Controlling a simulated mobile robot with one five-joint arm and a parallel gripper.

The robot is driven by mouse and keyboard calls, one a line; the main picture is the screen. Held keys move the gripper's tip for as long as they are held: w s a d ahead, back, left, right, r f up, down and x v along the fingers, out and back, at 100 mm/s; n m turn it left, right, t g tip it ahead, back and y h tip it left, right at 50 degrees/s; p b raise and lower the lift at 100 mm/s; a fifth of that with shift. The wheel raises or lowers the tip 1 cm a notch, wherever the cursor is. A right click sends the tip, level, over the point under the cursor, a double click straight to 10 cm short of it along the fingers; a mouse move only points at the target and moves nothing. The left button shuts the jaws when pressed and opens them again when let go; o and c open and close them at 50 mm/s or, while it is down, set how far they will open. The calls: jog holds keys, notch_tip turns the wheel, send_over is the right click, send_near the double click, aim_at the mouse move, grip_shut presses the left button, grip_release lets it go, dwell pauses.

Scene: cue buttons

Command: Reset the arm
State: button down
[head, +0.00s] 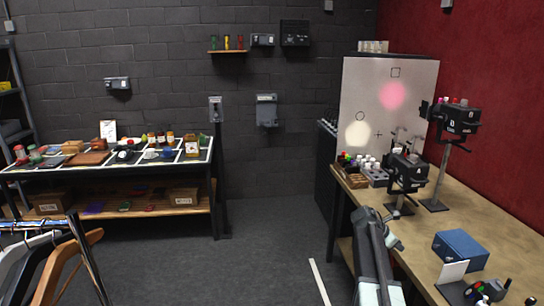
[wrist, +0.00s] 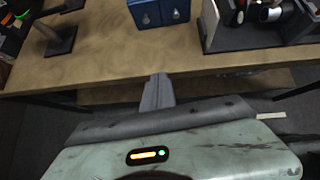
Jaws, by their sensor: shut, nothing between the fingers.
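My arm (head: 370,262) rises at the bottom of the head view, beside the front edge of the wooden workbench (head: 465,222). In the wrist view my gripper (wrist: 157,80) points toward the bench edge. Its fingers are together with nothing between them. In the head view I cannot make out the fingertips clearly. A blue box (head: 461,250) stands on the bench to the right of my arm, apart from it. The box also shows at the top of the wrist view (wrist: 174,14).
Black devices on stands (head: 407,172) (head: 458,118) and a white board with coloured light spots (head: 384,82) stand along the bench. A goods table (head: 110,172) and clothes rack (head: 78,250) are left. The middle floor is clear.

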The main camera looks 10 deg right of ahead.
jog(key=s+a+f+m+t+y, duration=0.1)
jog(key=a+f+y, duration=0.1)
jog(key=a, duration=1)
jog(key=s+a+f+m+y, duration=0.1)
jog(key=s+a+f+y, duration=0.1)
jog(key=a, duration=1)
jog(key=s+a+f+m+g+y, duration=0.1)
jog(key=s+a+f+m+y, duration=0.1)
jog(key=s+a+m, duration=0.4)
jog(key=s+a+f+m+g+y, duration=0.1)
jog(key=s+a+m+y, duration=0.2)
jog(key=s+a+m, duration=0.3)
jog(key=a+m, duration=0.5)
jog(key=shift+s+f, duration=0.25)
jog(key=shift+f, duration=0.1)
jog(key=shift+d, duration=0.1)
